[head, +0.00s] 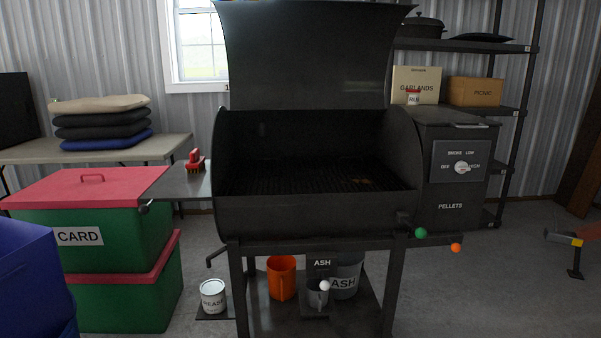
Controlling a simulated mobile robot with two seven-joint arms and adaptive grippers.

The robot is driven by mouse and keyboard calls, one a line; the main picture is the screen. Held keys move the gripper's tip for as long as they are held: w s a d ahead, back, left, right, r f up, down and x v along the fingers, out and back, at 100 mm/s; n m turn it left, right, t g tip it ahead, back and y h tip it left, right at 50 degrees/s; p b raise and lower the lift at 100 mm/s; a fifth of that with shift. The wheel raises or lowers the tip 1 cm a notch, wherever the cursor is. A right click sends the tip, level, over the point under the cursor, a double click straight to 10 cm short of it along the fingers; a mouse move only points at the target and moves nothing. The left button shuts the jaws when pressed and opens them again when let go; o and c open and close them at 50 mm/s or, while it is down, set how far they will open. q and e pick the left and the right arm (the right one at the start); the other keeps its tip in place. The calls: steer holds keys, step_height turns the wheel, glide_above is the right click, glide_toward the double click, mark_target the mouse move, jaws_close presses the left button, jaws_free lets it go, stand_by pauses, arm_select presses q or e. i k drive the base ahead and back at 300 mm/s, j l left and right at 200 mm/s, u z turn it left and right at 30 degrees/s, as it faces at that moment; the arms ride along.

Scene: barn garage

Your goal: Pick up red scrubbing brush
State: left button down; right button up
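The red scrubbing brush (195,161) has a red handle on top and brownish bristles below. It stands on the dark side shelf (182,183) attached to the left side of a large black pellet grill (318,215). Nothing touches the brush from above or in front. Neither of my grippers shows in the head view.
The grill's lid (315,55) is open. Green boxes with red lids (90,190) stand left of the shelf, with a blue bin (35,280) nearer. An orange bucket (281,277) and a grease can (213,296) sit low. Floor at right is largely clear.

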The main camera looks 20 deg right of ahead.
mark_target(197, 163)
steer(key=i+l+u, duration=0.6)
steer(key=i+l, duration=0.2)
